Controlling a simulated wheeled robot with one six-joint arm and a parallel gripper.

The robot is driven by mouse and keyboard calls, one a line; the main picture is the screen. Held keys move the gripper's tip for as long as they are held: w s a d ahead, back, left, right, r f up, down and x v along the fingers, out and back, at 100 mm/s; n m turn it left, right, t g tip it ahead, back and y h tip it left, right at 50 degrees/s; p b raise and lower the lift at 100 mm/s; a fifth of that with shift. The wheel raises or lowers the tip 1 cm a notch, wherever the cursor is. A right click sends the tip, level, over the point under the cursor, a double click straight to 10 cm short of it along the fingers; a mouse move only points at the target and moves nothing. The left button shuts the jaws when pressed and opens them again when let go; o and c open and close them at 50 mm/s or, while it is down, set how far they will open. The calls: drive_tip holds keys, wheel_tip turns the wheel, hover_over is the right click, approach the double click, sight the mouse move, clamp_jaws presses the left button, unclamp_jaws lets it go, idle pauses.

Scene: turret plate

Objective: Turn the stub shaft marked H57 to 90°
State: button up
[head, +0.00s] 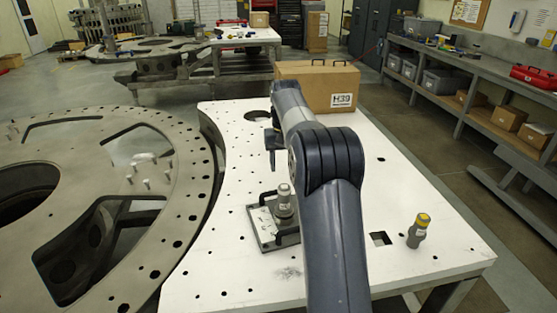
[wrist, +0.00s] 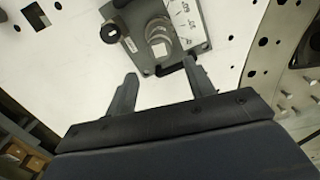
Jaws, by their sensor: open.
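A short grey metal stub shaft (head: 284,198) stands upright on a small dark base plate (head: 266,239) on the white table. In the wrist view the shaft (wrist: 160,36) shows a pale, squarish top, with a white marked scale (wrist: 188,24) beside it and a black round-ended part (wrist: 110,33) at its left. The H57 mark and the shaft's angle cannot be read. My gripper (wrist: 162,74) is open and empty, its two fingers apart; the shaft appears beyond the gap, not between them. In the head view my gripper (head: 271,150) hangs above and behind the fixture, partly hidden by my arm.
A cardboard box (head: 320,86) marked H39 sits at the back. A large grey ring plate (head: 130,215) lies left. Free table surrounds the fixture.

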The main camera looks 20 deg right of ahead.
sight(284, 187)
drive_tip(key=shift+f, duration=2)
drive_tip(key=shift+f+b, duration=0.85)
drive_tip(key=shift+f, duration=1.4)
drive_tip(key=c, duration=0.7)
